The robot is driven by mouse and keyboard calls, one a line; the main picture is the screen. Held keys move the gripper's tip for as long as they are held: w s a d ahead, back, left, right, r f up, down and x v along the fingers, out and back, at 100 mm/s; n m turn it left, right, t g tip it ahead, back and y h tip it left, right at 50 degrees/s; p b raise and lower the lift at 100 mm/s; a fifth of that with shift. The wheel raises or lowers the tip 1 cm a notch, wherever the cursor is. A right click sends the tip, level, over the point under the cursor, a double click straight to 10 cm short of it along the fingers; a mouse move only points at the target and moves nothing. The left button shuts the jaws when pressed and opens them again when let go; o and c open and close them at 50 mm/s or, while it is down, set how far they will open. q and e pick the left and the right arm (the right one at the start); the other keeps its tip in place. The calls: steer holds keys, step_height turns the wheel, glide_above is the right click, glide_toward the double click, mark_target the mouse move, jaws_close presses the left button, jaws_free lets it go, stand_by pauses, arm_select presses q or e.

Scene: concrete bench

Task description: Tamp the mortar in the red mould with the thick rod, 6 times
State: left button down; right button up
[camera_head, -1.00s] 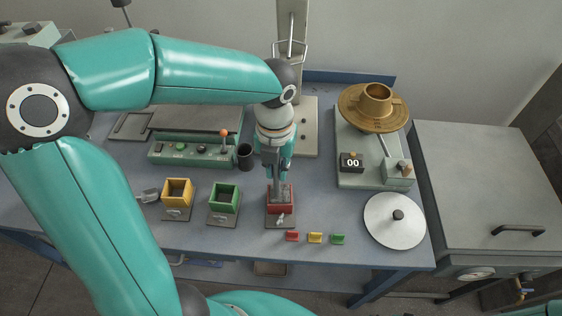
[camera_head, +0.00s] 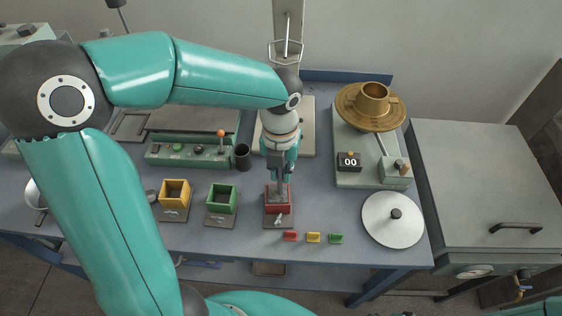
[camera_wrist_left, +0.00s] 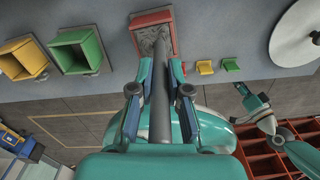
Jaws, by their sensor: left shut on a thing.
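The red mould (camera_head: 267,208) stands on a small base plate at the front middle of the bench. Grey mortar fills it, seen in the wrist view inside the red rim (camera_wrist_left: 136,22). My left gripper (camera_head: 281,180) is above the mould, pointing down, shut on the thick dark grey rod (camera_wrist_left: 160,105). The rod's far end lies over the mortar, inside the rim; I cannot tell how deep it reaches. A teal arm with a dark tip (camera_wrist_left: 243,90), likely my right one, shows small in the wrist view; its jaws are unclear.
A yellow mould (camera_head: 175,187) and a green mould (camera_head: 221,193) stand left of the red one. Red, yellow and green tabs (camera_head: 313,238) lie to the front right. A dark cup (camera_head: 242,155) stands behind. A round lid (camera_head: 380,225) lies on the right.

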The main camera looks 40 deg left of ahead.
arm_select(q)
steer(key=r, duration=0.3)
steer(key=shift+s+a+r, duration=0.15)
steer(key=shift+s+a, duration=0.1)
steer(key=shift+a, duration=0.05)
steer(key=shift+a, duration=0.1)
step_height(320, 180, down, 4)
step_height(320, 180, up, 4)
